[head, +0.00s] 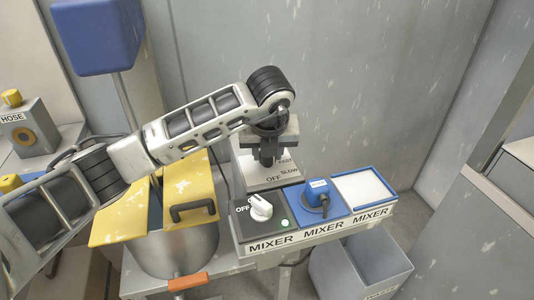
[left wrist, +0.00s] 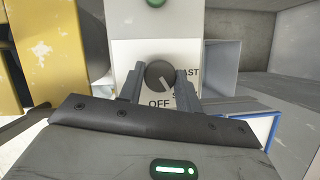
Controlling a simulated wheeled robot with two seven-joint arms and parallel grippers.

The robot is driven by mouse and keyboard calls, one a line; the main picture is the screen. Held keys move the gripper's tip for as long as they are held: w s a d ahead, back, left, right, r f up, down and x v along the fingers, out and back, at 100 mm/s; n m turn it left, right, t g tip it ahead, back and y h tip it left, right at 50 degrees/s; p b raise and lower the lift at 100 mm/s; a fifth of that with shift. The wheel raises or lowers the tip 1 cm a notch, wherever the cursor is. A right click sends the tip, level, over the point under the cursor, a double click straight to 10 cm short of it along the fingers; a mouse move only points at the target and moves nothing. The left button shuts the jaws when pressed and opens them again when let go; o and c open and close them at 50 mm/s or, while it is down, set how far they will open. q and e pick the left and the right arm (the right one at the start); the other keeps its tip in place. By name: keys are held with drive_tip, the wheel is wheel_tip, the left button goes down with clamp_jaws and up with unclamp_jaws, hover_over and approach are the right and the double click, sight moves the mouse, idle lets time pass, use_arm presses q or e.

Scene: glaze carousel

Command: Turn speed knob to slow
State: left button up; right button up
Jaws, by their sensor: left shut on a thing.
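The speed knob (left wrist: 160,75) is round and dark, on a white plate (left wrist: 125,62) printed OFF, SLOW and FAST. Its light line points down and slightly right, between OFF and the partly covered SLOW. My left gripper (left wrist: 159,78) has a finger on each side of the knob and is shut on it. In the head view my left gripper (head: 267,160) reaches down over the plate (head: 276,178) and hides the knob. My right gripper is not in view.
Below the plate is a MIXER panel with a white knob (head: 260,207) and a green light (head: 285,222). Beside it are a blue panel with a plug (head: 318,193) and a white tray (head: 364,190). A yellow-lidded drum (head: 185,245) stands left. A grey bin (head: 360,265) is below right.

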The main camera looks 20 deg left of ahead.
use_arm(q)
drive_tip(key=shift+d+n+y+b, duration=0.1)
drive_tip(key=shift+n+y+b, duration=0.25)
drive_tip(key=shift+n, duration=0.85)
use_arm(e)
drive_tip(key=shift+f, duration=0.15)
use_arm(q)
drive_tip(key=o, duration=1)
drive_tip(key=p+v, duration=0.3)
drive_tip(key=v, duration=1.3)
drive_tip(key=shift+w, duration=0.35)
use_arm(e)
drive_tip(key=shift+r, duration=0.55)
use_arm(q)
drive_tip(key=shift+s+d+g, duration=0.1)
drive_tip(key=shift+g, duration=0.2)
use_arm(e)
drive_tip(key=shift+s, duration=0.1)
